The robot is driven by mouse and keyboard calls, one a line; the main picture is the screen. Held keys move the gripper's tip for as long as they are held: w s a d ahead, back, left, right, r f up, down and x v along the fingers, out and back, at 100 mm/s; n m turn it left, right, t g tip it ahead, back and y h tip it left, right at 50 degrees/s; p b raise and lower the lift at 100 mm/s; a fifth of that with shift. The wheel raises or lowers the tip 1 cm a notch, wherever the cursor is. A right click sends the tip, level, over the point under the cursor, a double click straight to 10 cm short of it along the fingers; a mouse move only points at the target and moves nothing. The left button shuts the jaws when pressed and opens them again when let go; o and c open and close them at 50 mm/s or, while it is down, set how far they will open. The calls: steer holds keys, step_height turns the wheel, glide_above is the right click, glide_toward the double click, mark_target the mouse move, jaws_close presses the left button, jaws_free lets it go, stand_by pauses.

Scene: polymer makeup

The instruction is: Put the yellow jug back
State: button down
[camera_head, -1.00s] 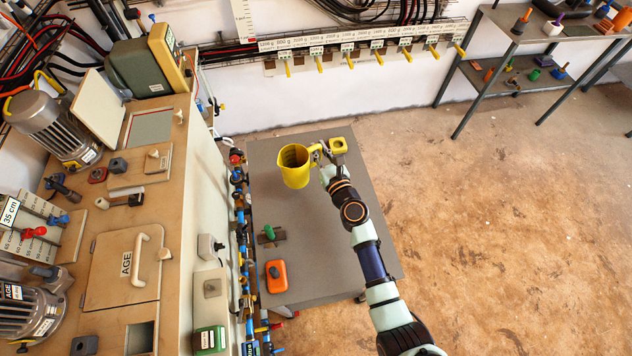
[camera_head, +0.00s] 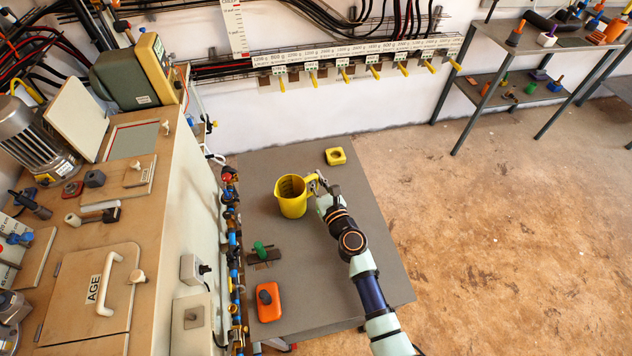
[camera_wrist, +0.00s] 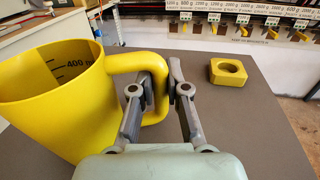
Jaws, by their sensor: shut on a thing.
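The yellow jug (camera_head: 292,199) is upright over the grey table (camera_head: 360,240) in the head view. It also fills the left of the wrist view (camera_wrist: 50,100), with a 400 mark inside its wall. My gripper (camera_head: 318,184) is at the right of the jug. In the wrist view my gripper (camera_wrist: 160,88) is shut on the jug's yellow handle, one finger on each side. Whether the jug's base touches the table cannot be told.
A yellow square block with a round recess (camera_head: 335,156) lies near the table's far edge. A green-knobbed piece (camera_head: 262,252) and an orange block (camera_head: 268,302) lie at the left. A labelled rail with yellow levers (camera_head: 344,75) runs along the back wall.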

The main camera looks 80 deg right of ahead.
steer(key=shift+f, duration=0.2)
steer(key=c, duration=1.2)
jaws_free()
steer(key=shift+r, duration=0.25)
steer(key=shift+s+a, duration=0.15)
steer(key=shift+a, duration=0.05)
steer(key=p+v, duration=0.1)
steer(key=v, duration=1)
steer(key=shift+s+a, duration=0.2)
steer(key=shift+a, duration=0.05)
